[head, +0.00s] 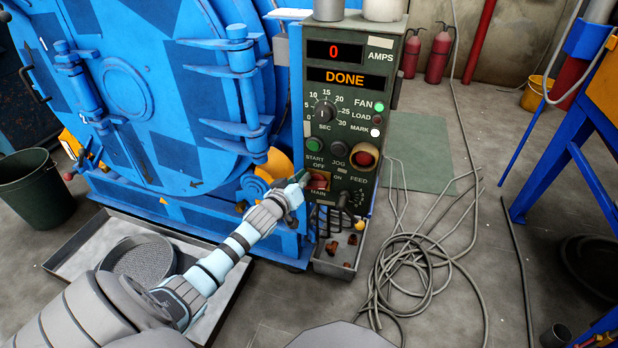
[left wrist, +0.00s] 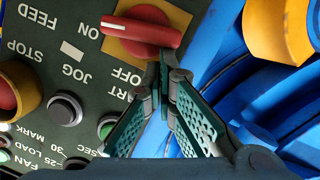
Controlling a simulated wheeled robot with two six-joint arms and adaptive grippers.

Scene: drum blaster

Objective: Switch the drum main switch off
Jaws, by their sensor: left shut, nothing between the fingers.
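The main switch (head: 318,180) is a red rotary handle on a yellow plate, low on the dark green control panel (head: 350,95). In the left wrist view the red handle (left wrist: 142,31) lies across its plate, its white-marked end towards the ON label and away from OFF. My left gripper (head: 303,179) is shut and empty at the left side of the switch. In the left wrist view its green fingertips (left wrist: 163,66) meet just beside the handle's round base, near the OFF label; I cannot tell if they touch it. My right gripper is not in view.
The display (head: 345,78) reads DONE and the amps readout shows 0. The round red button (head: 364,158) sits above right of the switch. The blue drum machine (head: 150,90) stands left of the panel. Loose cables (head: 420,260) lie on the floor to the right.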

